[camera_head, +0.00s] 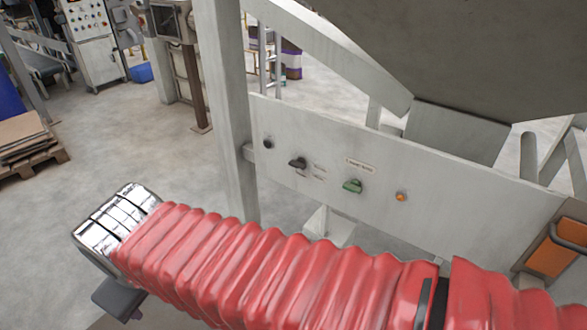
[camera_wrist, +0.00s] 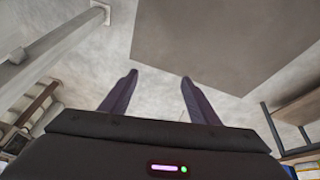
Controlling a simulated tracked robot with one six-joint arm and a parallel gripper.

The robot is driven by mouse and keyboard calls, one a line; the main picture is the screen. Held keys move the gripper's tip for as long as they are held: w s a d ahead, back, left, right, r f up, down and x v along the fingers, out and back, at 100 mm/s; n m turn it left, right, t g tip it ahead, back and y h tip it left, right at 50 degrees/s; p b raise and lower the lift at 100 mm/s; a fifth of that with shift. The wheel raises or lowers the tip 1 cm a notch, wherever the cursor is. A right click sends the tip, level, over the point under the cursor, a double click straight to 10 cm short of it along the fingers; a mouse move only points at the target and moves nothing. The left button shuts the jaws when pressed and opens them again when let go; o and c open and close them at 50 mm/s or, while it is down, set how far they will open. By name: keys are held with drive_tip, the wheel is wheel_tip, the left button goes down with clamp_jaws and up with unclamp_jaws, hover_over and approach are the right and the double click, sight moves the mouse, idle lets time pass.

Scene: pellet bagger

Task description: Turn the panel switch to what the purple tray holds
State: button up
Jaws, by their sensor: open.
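A pale grey panel (camera_head: 310,205) stands across the middle of the head view. On it are a black switch (camera_head: 298,163) beside small labels and a green switch (camera_head: 352,186) under a label strip. The lettering is too small to read. No tray can be made out as purple in either view. My gripper (camera_wrist: 159,77) shows in the wrist view with its two dark fingers apart and nothing between them. In the head view my red-sleeved arm lies in front of and below the panel; the fingers cannot be made out there.
A small black knob (camera_head: 267,143) and an orange button (camera_head: 400,197) are also on the panel. A grey upright post (camera_head: 233,100) borders its left side. A large hopper (camera_head: 460,50) hangs above. Purple-and-white stacked items (camera_head: 291,60) stand far behind.

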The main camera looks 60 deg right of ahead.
drive_tip(key=shift+o, duration=1.1)
drive_tip(key=s+d+f+n+g+h, duration=0.1)
drive_tip(key=d+f+g+h, duration=0.1)
drive_tip(key=d, duration=0.5)
drive_tip(key=s+d+f+n+g+h, duration=0.1)
drive_tip(key=d+f+g+h, duration=0.2)
drive_tip(key=d, duration=0.4)
drive_tip(key=shift+d, duration=0.15)
drive_tip(key=n+g+h, duration=0.2)
drive_tip(key=n+h, duration=1)
drive_tip(key=n, duration=0.2)
approach(295, 166)
drive_tip(key=a, duration=0.5)
drive_tip(key=shift+w+d+r, duration=0.1)
drive_tip(key=shift+w+d, duration=0.05)
drive_tip(key=shift+w, duration=0.3)
drive_tip(key=d, duration=0.4)
drive_tip(key=s+d, duration=0.1)
drive_tip(key=d, duration=0.4)
drive_tip(key=s+d, duration=0.1)
drive_tip(key=d, duration=0.3)
drive_tip(key=shift+s+d, duration=0.1)
drive_tip(key=shift+d, duration=0.2)
drive_tip(key=shift+c, duration=0.2)
